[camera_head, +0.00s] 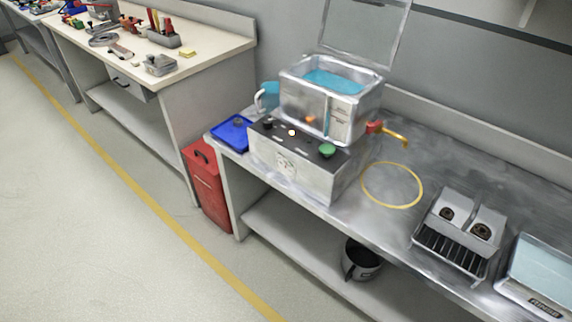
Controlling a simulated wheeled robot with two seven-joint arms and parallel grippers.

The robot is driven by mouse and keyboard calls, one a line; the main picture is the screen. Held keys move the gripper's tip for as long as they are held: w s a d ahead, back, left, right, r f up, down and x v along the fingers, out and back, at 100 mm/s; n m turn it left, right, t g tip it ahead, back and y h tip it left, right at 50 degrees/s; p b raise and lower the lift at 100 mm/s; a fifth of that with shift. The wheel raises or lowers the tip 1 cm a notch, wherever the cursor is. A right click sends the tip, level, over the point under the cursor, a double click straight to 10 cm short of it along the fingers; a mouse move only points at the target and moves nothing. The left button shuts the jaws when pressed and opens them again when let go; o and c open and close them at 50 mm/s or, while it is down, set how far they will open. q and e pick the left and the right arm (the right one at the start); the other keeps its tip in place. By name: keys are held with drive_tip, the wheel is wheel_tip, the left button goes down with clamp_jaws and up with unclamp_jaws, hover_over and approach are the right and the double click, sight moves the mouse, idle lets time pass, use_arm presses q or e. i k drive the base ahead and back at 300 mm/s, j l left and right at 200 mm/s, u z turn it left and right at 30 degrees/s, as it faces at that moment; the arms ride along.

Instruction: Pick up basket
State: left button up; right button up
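A metal basket (447,254) with a dark slatted front stands on the steel bench at the right. It holds two light grey blocks (465,218), each with a dark round hole. A metal tank of blue liquid (337,82) sits on a control box (296,165) to its left, with its lid (365,30) raised. A tray marked RINSE (545,270) is at the right edge, partly cut off by the frame. Neither of my grippers shows in this view.
A yellow ring (421,192) lies on the steel bench (400,235) between the control box and basket. A blue tray (232,133) is at the bench's left end. A red bin (206,188) stands between the benches. A dark pot (361,262) is on the lower shelf. Floor in front is clear.

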sight(468, 211)
drive_tip(key=l+z, duration=0.1)
drive_tip(key=z, duration=0.3)
drive_tip(key=i+z, duration=0.1)
drive_tip(key=z, duration=0.35)
drive_tip(key=i+z, duration=0.1)
drive_tip(key=z, duration=0.3)
